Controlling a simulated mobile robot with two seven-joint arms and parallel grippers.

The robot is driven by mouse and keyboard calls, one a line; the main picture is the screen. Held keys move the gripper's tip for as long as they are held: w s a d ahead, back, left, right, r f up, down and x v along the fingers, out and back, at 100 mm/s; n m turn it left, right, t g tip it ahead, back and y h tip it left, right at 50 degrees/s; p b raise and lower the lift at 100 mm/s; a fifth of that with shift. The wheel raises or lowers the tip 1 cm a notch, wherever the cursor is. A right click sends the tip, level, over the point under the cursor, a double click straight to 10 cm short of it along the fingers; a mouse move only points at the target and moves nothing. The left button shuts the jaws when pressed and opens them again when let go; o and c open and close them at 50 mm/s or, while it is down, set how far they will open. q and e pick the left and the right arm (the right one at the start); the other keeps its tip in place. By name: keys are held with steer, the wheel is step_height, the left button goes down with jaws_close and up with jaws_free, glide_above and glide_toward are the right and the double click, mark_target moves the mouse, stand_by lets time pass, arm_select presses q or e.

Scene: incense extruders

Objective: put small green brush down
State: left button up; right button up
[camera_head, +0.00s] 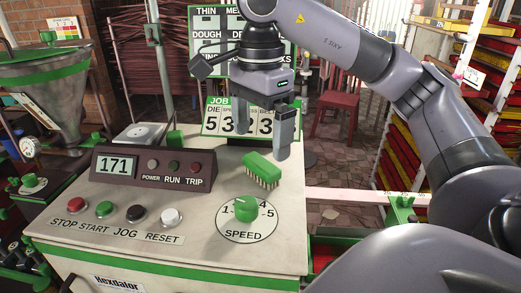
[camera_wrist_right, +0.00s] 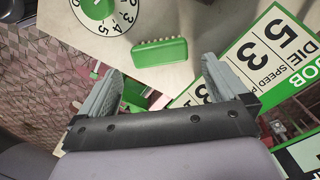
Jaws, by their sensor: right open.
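The small green brush (camera_head: 262,170) lies bristles down on the top of the cream control cabinet (camera_head: 150,262), just behind the speed dial. It also shows in the right wrist view (camera_wrist_right: 160,52), ahead of the fingers and apart from them. My right gripper (camera_head: 262,137) is above and behind the brush. Its fingers are spread and empty, and in the right wrist view (camera_wrist_right: 162,75) the brush lies in line with the gap between them. My left gripper is not in view.
The green speed knob (camera_head: 243,210) stands close in front of the brush. A dark display box (camera_head: 150,167) reading 171 and a row of buttons are to the left. A green-framed job board (camera_head: 225,117) stands behind. The cabinet's right edge is close to the brush.

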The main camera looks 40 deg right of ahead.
mark_target(260, 162)
step_height(260, 162, up, 6)
steer(key=shift+f+p, duration=0.15)
steer(key=shift+p, duration=1.05)
